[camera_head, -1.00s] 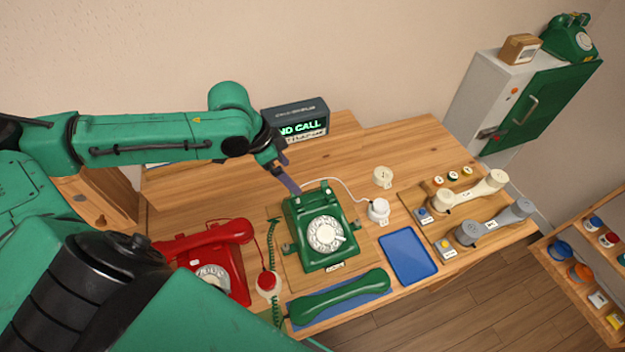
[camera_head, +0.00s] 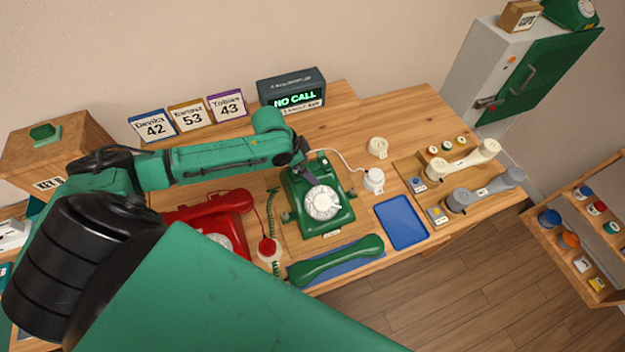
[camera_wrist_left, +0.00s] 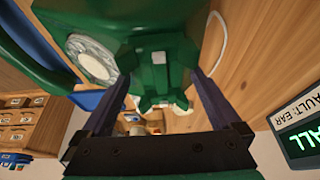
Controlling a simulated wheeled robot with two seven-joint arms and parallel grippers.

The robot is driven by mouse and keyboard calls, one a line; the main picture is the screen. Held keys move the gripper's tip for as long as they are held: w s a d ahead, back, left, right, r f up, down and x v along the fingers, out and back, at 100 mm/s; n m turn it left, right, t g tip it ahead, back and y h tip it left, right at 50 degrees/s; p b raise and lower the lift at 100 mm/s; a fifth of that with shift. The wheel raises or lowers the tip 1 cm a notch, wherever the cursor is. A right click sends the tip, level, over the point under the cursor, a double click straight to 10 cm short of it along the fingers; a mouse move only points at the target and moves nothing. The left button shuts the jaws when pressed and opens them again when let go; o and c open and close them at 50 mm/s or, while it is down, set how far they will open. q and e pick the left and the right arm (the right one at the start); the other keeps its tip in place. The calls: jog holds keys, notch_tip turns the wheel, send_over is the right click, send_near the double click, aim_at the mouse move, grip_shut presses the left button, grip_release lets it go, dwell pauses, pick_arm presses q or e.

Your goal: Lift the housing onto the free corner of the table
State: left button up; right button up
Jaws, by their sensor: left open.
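The green dial phone housing (camera_head: 335,227) stands on the wooden table (camera_head: 345,120) on a board, its white dial facing up. Its green handset (camera_head: 338,261) lies apart in front of it on a blue mat. My left gripper (camera_head: 309,176) is at the housing's back edge, partly hidden by its own wrist. In the left wrist view my open fingers (camera_wrist_left: 160,75) straddle the green cradle part of the housing (camera_wrist_left: 155,62); whether they touch it I cannot tell. My right gripper is out of view.
A red phone (camera_head: 215,225) is close on the left. A white cord runs behind the housing to a white plug (camera_head: 373,180). A blue tray (camera_head: 402,222) and two handsets (camera_head: 462,160) are on the right. The NO CALL display (camera_head: 292,92) stands behind. Bare wood shows at the back right.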

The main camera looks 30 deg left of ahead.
pick_arm(q)
jog(key=shift+a, duration=0.1)
jog(key=c, duration=1)
grip_shut()
